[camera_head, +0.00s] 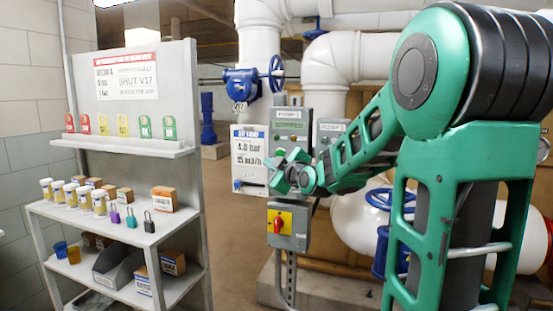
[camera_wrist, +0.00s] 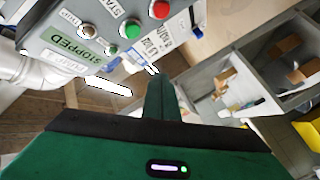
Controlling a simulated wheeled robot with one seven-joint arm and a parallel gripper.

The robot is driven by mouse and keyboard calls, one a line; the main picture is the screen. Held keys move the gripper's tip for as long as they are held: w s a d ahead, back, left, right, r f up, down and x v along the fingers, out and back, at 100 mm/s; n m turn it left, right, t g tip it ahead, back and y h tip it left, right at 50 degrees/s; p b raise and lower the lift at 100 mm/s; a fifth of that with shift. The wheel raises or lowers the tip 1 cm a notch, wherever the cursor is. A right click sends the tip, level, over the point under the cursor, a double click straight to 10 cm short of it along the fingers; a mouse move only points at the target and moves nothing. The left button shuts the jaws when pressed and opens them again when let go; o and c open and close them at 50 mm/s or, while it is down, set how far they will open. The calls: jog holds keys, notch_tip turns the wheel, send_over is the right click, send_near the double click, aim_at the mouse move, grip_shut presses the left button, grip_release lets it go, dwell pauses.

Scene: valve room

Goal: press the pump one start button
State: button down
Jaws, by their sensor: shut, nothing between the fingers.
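In the wrist view the panel (camera_wrist: 95,25) is tilted at the upper left. It carries a green button (camera_wrist: 131,30) beside a START label, a red button (camera_wrist: 159,9), a pale lamp (camera_wrist: 87,31) and a small green light (camera_wrist: 111,50) by a STOPPED label. My gripper (camera_head: 280,168) is shut and empty, just below the box in the head view. Its fingertips (camera_wrist: 154,72) appear below the green button in the wrist view. Contact cannot be told.
A second grey box (camera_head: 331,128) sits just right, partly behind my arm. A red-and-yellow switch box (camera_head: 288,226) is below my gripper. A sign (camera_head: 248,155) hangs to the left. A shelf rack (camera_head: 190,180) with tags and padlocks stands at left. Open floor lies between.

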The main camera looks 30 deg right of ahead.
aim_at(280, 154)
jog(key=w+d, duration=0.5)
jog(key=d, duration=0.1)
jog(key=shift+d, duration=0.25)
dwell(2.1)
jog(key=shift+w+d, duration=0.2)
jog(key=shift+d, duration=0.15)
jog(key=shift+w+d, duration=0.3)
jog(key=shift+d, duration=0.1)
dwell(0.8)
jog(key=shift+s+a, duration=0.55)
jog(key=shift+a, duration=0.15)
